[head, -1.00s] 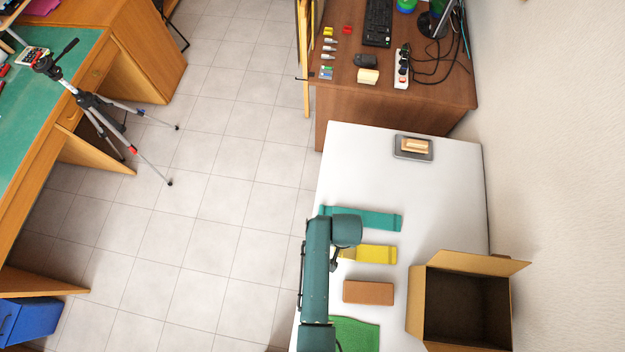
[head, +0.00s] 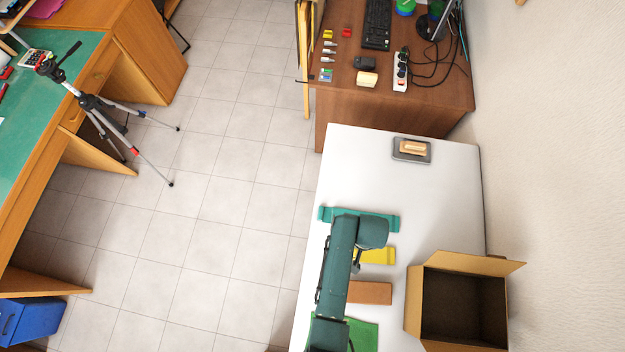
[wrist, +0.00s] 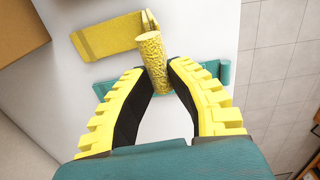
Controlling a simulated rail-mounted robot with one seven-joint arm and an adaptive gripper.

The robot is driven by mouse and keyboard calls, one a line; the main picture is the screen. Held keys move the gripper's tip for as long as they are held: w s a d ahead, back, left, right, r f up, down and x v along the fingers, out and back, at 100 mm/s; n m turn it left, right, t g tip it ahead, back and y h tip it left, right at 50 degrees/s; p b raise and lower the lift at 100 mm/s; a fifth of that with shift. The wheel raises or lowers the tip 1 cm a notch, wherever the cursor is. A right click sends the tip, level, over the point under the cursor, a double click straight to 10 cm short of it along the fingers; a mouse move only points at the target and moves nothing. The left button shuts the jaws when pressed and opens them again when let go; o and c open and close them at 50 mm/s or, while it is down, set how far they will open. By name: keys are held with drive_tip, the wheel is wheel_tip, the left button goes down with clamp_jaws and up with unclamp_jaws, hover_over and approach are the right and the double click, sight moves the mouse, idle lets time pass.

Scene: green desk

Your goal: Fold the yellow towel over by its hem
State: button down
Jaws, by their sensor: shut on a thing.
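The yellow towel (head: 378,257) lies on the white table in the head view, its left part hidden by my arm. In the wrist view the flat part of the yellow towel (wrist: 108,37) lies at the upper left. The hem's far end meets or overlaps the towel's right end. In the head view my fingers are hidden beneath the arm.
A teal towel (head: 384,221) lies just behind the yellow one. An open cardboard box (head: 414,297) stands at right. A grey tray (head: 427,157) sits at the back. The table between is clear.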

drive_tip(key=shift+s+d+r, duration=0.1)
drive_tip(key=shift+d, duration=0.9)
drive_tip(key=shift+s+d+f+b, duration=0.1)
drive_tip(key=shift+d+b, duration=0.2)
drive_tip(key=shift+d, duration=0.75)
drive_tip(key=shift+s+d+f+b, duration=0.1)
drive_tip(key=shift+d+b, duration=0.15)
drive_tip(key=shift+d, duration=0.75)
drive_tip(key=d, duration=0.1)
drive_tip(key=d+f+b, duration=0.1)
drive_tip(key=d+b, duration=0.1)
drive_tip(key=shift+s+d+f, duration=0.2)
drive_tip(key=shift+d+f, duration=0.05)
drive_tip(key=shift+d, duration=0.15)
